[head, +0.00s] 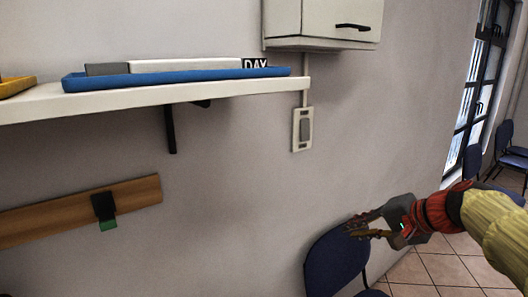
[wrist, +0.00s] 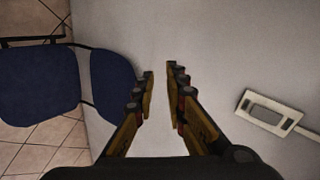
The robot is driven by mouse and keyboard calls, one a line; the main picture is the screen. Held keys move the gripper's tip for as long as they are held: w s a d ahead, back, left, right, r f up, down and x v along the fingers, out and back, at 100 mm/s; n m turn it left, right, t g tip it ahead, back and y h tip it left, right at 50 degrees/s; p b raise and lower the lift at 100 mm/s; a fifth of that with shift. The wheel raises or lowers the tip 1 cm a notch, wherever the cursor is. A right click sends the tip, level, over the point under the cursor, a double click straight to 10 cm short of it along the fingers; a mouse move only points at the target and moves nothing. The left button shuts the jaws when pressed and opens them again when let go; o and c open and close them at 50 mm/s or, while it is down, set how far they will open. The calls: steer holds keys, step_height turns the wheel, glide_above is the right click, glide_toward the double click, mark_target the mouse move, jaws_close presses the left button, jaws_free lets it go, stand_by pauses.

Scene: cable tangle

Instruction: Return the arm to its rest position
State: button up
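My gripper (head: 352,228) is at the lower right in the head view, on the end of my yellow and red arm. It points left, in front of a blue chair. In the wrist view my gripper (wrist: 160,82) shows two fingers with a narrow gap between them. Nothing is between the fingers; only grey wall shows through the gap. No cable shows in either view.
A white shelf (head: 30,107) holds a blue tray (head: 180,78). Below it is a wooden rail (head: 45,219) with a black and green clip (head: 104,208). A cabinet (head: 322,20), a wall switch (head: 302,129) and a blue chair (head: 335,262) stand nearby.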

steer(key=s+f+n+g+h, duration=0.1)
steer(key=s+f+n+h, duration=0.1)
steer(key=s+f, duration=0.35)
steer(key=s+f+n+g+h+p, duration=0.1)
steer(key=s+f+n+h, duration=0.15)
steer(key=s, duration=0.65)
steer(key=s+f+n+g+h, duration=0.1)
steer(key=s+f+n+g, duration=0.1)
steer(key=s+f, duration=0.45)
steer(key=s+a+r+n+t, duration=0.1)
steer(key=s+a+r+n, duration=0.1)
steer(key=s, duration=0.3)
steer(key=shift+a+r+p, duration=0.4)
steer(key=shift+a+r, duration=0.45)
steer(key=shift+a, duration=0.05)
steer(key=shift+c, duration=0.4)
